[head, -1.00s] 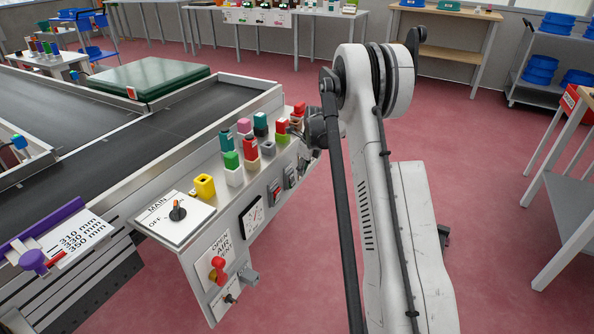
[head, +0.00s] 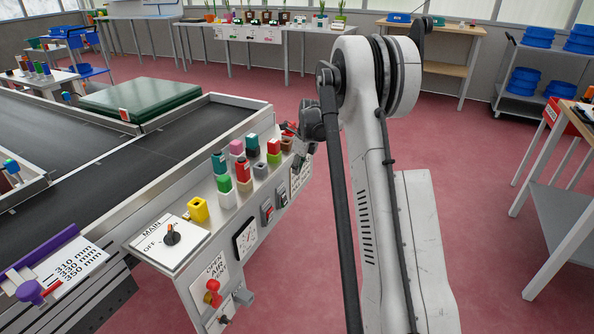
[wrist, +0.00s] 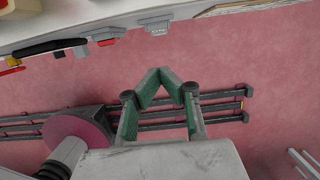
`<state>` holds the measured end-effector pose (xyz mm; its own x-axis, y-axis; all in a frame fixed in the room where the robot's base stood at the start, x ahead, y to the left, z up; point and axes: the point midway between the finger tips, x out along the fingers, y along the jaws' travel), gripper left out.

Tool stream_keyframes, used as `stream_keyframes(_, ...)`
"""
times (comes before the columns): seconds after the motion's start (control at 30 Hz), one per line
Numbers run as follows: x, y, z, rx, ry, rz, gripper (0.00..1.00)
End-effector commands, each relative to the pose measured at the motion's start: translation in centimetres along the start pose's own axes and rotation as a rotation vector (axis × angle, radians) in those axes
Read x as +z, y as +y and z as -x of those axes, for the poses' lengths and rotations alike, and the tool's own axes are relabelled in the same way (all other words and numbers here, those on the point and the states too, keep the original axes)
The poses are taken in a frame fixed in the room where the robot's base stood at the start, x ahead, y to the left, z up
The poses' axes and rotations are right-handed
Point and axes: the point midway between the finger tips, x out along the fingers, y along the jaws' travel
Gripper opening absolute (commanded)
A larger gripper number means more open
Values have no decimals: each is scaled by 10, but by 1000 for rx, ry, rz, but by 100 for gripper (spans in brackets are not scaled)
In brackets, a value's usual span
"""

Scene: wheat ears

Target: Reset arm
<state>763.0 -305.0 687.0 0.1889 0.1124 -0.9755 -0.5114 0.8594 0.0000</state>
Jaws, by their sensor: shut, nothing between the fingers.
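My gripper (wrist: 162,72) shows in the wrist view with its green-padded fingers angled inward and their tips together. Nothing is between them. It hangs over the pink floor (wrist: 270,70), apart from the panel edge at the top of that view. In the head view my arm (head: 380,200) stands right of centre, its upper joint high in the picture. I cannot tell the gap between wrist and panel.
A table (head: 560,215) stands at the right. Open floor (head: 470,150) lies between.

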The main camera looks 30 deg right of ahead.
Motion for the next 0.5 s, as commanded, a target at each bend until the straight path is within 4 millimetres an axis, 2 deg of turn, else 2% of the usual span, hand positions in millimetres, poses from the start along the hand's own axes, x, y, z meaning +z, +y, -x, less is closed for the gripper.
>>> stream_keyframes(0.33,2,3,4,-2,-1,13,0)
stream_keyframes(0.43,7,12,20,-11,-3,66,0)
stream_keyframes(0.5,13,25,39,-20,-5,133,0)
